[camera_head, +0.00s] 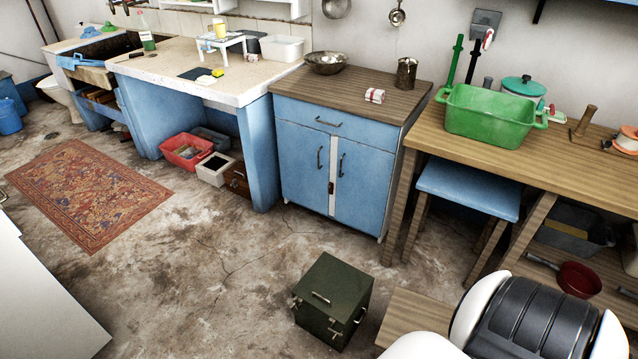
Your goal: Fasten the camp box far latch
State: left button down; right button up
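The camp box is a dark green box (342,283) standing on the concrete floor at the bottom middle of the head view. It has a metal handle on its closed lid. Small metal latch parts (334,333) show on its near face, and another metal fitting shows near its right edge. The far side of the box is hidden, so the state of the far latch cannot be told. Neither of my grippers is in view.
A wooden board (412,326) lies just right of the box. Behind stand a blue cabinet (335,165), a wooden table (590,165) and a blue stool (470,187). A white unit (45,305) stands at left. Floor left of the box is clear up to the patterned rug (90,192).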

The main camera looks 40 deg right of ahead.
aim_at(297, 307)
jog(key=i+j+z, duration=0.1)
jog(key=z, duration=0.3)
jog(key=i+j+z, duration=0.1)
jog(key=z, duration=0.3)
jog(key=i+j+z, duration=0.15)
jog(key=z, duration=0.3)
jog(key=i+j+z, duration=0.1)
jog(key=j+z, duration=0.15)
jog(key=z, duration=0.15)
jog(key=j+z, duration=0.2)
jog(key=z, duration=0.2)
